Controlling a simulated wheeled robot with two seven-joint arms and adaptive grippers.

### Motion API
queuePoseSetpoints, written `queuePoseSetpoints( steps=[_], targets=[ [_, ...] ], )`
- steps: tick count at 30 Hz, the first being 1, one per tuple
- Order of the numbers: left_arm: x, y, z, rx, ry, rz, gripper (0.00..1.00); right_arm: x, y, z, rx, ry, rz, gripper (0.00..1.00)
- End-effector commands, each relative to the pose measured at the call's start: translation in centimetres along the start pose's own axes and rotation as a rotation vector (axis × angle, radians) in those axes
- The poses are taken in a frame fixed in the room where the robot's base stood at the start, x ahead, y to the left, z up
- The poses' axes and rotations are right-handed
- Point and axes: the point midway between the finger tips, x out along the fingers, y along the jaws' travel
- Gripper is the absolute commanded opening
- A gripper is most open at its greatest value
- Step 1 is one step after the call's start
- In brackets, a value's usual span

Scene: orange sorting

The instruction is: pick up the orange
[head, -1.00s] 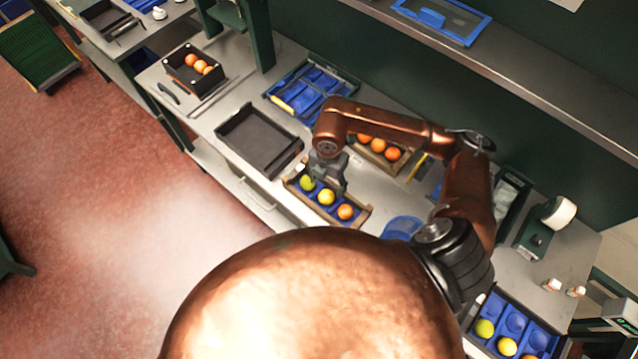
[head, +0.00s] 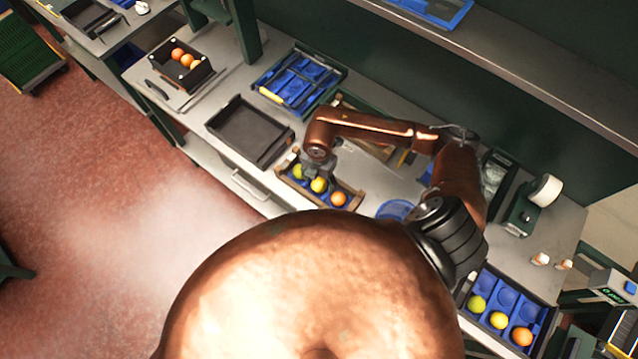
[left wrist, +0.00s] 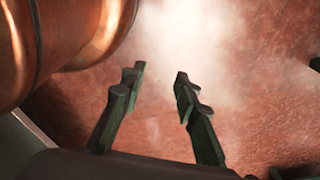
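An orange (head: 338,199) sits at the right end of a wooden crate with a blue insert (head: 357,203). A yellow fruit (head: 318,185) and a yellow-green fruit (head: 298,171) sit to its left in the same crate. My right gripper (head: 319,176) hangs over the crate, near the yellow fruit and left of the orange. Its fingers are small and partly hidden, so its opening is unclear. My left gripper (left wrist: 160,80) shows only in the left wrist view, fingers apart and empty above the red floor.
A black empty tray (head: 222,124) lies left of the crate. A black box with several oranges (head: 207,75) stands farther left. A blue divided tray (head: 265,98) is behind, and a blue bowl (head: 394,211) is to the right. Another fruit tray (head: 463,308) is at lower right.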

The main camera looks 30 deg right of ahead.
Motion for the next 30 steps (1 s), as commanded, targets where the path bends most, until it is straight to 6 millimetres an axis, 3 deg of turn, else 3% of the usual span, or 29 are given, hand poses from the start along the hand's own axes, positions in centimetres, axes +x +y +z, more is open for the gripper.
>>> queuePoseSetpoints(
  steps=[10, 19, 30],
  targets=[
    [-0.1, 0.1, 1.4, -0.003, -0.018, 0.001, 0.29, -0.1, 0.0, 0.0, 0.000, 0.000, 0.000, 0.34],
    [-0.1, 0.1, 1.5, -0.003, -0.020, 0.001, 0.29, -0.1, 0.0, 0.0, 0.000, 0.000, 0.000, 0.13],
    [0.2, 0.1, 1.3, -0.002, -0.016, 0.001, 0.29, -0.5, 0.1, 0.0, 0.000, 0.000, 0.002, 0.13]
  ],
)
